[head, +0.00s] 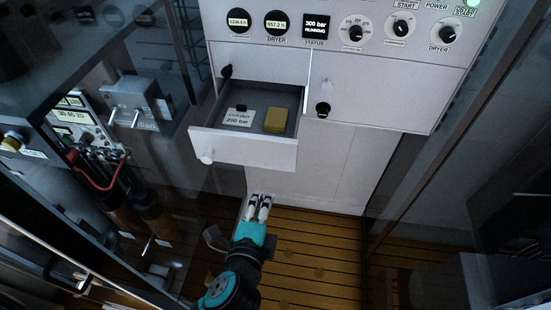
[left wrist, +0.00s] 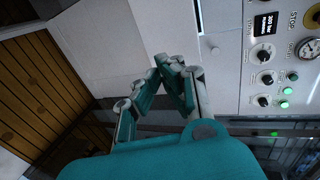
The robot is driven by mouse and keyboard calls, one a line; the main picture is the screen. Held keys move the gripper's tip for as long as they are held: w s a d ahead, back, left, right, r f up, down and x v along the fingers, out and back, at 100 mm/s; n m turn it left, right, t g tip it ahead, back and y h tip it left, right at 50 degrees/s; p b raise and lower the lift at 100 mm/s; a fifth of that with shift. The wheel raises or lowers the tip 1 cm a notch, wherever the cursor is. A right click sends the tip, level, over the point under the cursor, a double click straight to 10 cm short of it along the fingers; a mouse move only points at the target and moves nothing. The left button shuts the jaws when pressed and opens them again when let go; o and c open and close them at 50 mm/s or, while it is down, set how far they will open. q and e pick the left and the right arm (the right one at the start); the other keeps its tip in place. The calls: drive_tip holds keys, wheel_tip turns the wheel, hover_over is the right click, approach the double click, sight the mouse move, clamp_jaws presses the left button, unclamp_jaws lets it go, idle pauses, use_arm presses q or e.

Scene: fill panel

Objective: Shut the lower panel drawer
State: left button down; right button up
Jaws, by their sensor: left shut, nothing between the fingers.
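The lower panel drawer (head: 245,150) is pulled out of the white panel in the head view. Its white front has a round white knob (head: 207,157) near the left end. Inside lie a printed card (head: 239,118) and a yellow block (head: 276,120). My left gripper (head: 258,198) is below and in front of the drawer front in the head view, apart from it. Its fingers are together and empty; they also show in the left wrist view (left wrist: 170,66). The right gripper is in neither view.
A cabinet door (head: 370,95) with a black knob (head: 323,109) is shut right of the drawer. Dials and a status display (head: 316,27) sit above. Dark cylinders (head: 120,205) and a red hose (head: 95,180) stand at left. The wooden floor (head: 310,245) is clear at right.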

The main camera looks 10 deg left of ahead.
use_arm(q)
drive_tip(key=b, duration=0.3)
approach(275, 159)
wheel_tip(275, 159, down, 2)
drive_tip(key=w, duration=0.2)
drive_tip(key=w+b, duration=0.1)
drive_tip(key=w, duration=0.2)
drive_tip(key=shift+w+d, duration=0.1)
drive_tip(key=shift+w, duration=0.8)
